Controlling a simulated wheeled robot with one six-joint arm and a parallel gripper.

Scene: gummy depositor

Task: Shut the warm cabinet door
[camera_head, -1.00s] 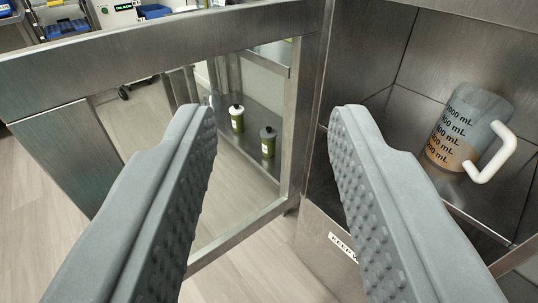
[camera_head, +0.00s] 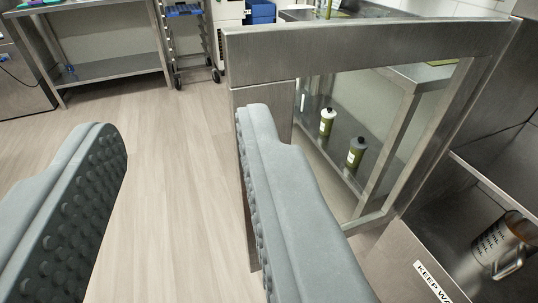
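The warm cabinet door (camera_head: 360,45) is a steel frame around a glass pane and stands swung open, hinged at its right side. The warm cabinet (camera_head: 400,262) is at the right edge, with part of a "KEEP WA…" label on its front. A measuring jug (camera_head: 492,243) with a brownish content stands inside it. My gripper (camera_head: 180,118) is open and empty, with its fingers wide apart. Its right finger overlaps the door's free left edge in the picture; I cannot tell whether they touch. The left finger is over bare floor.
Two green bottles, one with a white cap (camera_head: 327,122) and one with a grey cap (camera_head: 357,152), show through the glass on a steel shelf. A steel table (camera_head: 110,70) and a wheeled rack (camera_head: 190,40) stand behind. The wooden floor (camera_head: 170,180) at left is clear.

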